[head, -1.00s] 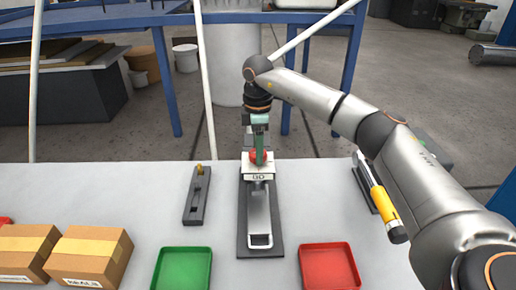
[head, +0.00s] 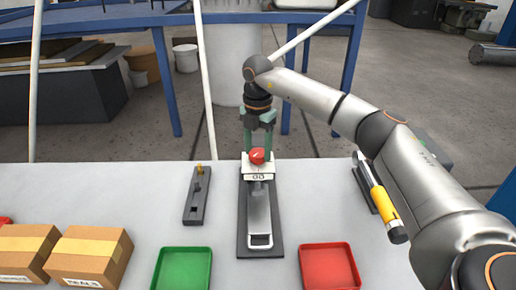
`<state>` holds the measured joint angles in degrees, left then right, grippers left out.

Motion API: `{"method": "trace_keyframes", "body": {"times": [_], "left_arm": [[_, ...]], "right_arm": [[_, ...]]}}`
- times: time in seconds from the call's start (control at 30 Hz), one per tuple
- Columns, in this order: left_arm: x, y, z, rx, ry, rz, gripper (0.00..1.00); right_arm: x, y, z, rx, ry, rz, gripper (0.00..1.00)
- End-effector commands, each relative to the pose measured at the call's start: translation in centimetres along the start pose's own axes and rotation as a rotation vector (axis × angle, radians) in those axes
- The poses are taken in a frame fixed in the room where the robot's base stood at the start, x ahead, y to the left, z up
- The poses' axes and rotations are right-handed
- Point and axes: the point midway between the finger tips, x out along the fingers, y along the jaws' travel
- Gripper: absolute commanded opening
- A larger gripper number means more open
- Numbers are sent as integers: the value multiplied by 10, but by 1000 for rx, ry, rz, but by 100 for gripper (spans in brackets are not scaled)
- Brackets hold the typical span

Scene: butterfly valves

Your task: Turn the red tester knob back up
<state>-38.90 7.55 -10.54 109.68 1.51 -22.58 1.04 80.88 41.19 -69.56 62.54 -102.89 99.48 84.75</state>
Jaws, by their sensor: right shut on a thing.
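The red knob (head: 257,156) sits on top of the white head of the tester (head: 258,175), at the middle of the table. A pale strip on the knob's face stands out, and a small display is on the front of the head. My right gripper (head: 257,151) points down from above, with one green finger on the left and one on the right of the knob. It is shut on the knob. The tester's metal body lies toward me on a dark base plate. My left gripper is not in view.
A small dark fixture with a brass piece (head: 199,169) stands left of the tester. A green tray (head: 182,269) and a red tray (head: 329,267) lie nearer me. Cardboard boxes (head: 90,256) are at left. A yellow-handled tool (head: 385,208) lies right, beside my right arm.

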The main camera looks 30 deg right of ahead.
Motion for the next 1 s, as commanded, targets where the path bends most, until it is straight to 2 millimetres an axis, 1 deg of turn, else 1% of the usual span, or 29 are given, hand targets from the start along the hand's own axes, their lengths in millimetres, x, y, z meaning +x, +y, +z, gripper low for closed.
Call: {"method": "trace_keyframes", "body": {"times": [1.0], "left_arm": [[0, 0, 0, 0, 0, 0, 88]], "right_arm": [[-1, 1, 0, -967, 0, 4, 3]]}}
